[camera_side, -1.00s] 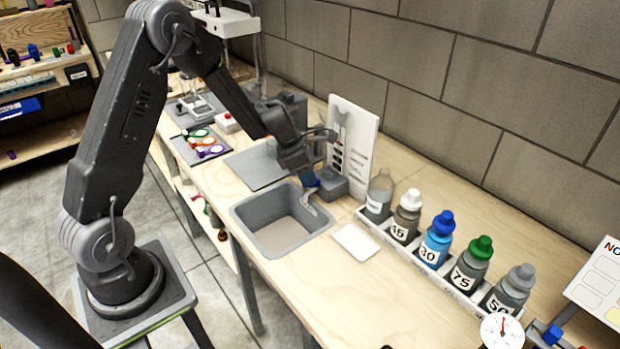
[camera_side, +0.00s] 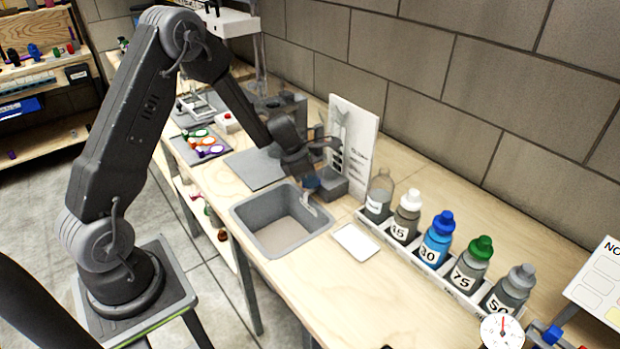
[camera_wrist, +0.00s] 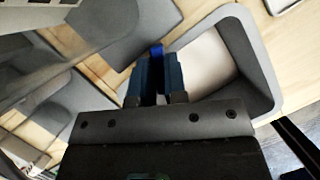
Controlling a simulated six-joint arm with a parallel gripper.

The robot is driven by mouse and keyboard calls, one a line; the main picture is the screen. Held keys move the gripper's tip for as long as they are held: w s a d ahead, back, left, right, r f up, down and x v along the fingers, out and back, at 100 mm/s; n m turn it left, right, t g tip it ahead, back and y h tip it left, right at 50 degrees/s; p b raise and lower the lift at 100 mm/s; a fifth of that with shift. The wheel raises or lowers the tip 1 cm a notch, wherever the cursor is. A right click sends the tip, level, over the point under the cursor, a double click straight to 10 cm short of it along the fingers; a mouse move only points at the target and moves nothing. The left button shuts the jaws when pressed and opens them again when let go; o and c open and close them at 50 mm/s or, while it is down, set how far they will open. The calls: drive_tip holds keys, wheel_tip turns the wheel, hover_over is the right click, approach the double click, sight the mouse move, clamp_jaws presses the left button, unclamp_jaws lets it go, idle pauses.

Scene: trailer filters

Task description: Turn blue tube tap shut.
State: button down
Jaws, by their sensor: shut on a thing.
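The blue tap handle (camera_side: 311,182) is at the small grey tap block (camera_side: 333,183) on the back right edge of the sink (camera_side: 246,226). A pale spout (camera_side: 317,206) reaches over the basin. My gripper (camera_side: 309,177) is down at the tap from the back left. In the wrist view, my gripper (camera_wrist: 160,72) has its two fingers close together on the blue tap handle (camera_wrist: 156,49), of which only a bright blue tip shows. The sink basin (camera_wrist: 243,55) lies to the right there. The fingers hide the rest of the handle, so its exact angle cannot be told.
A white instruction board (camera_side: 360,130) stands close behind the tap. A rack (camera_side: 437,272) of several numbered bottles stands to the right, with a white pad (camera_side: 356,242) before it. A grey mat (camera_side: 247,168) lies left of the sink.

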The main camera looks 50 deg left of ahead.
idle(0.3)
drive_tip(key=shift+w+m+g+h, duration=0.1)
drive_tip(key=shift+m+g+h, duration=0.3)
drive_tip(key=shift+m, duration=1.05)
drive_tip(key=shift+m+g+h, duration=0.4)
drive_tip(key=shift+m, duration=1.05)
drive_tip(key=c, duration=1.2)
unclamp_jaws()
drive_tip(key=shift+o, duration=0.2)
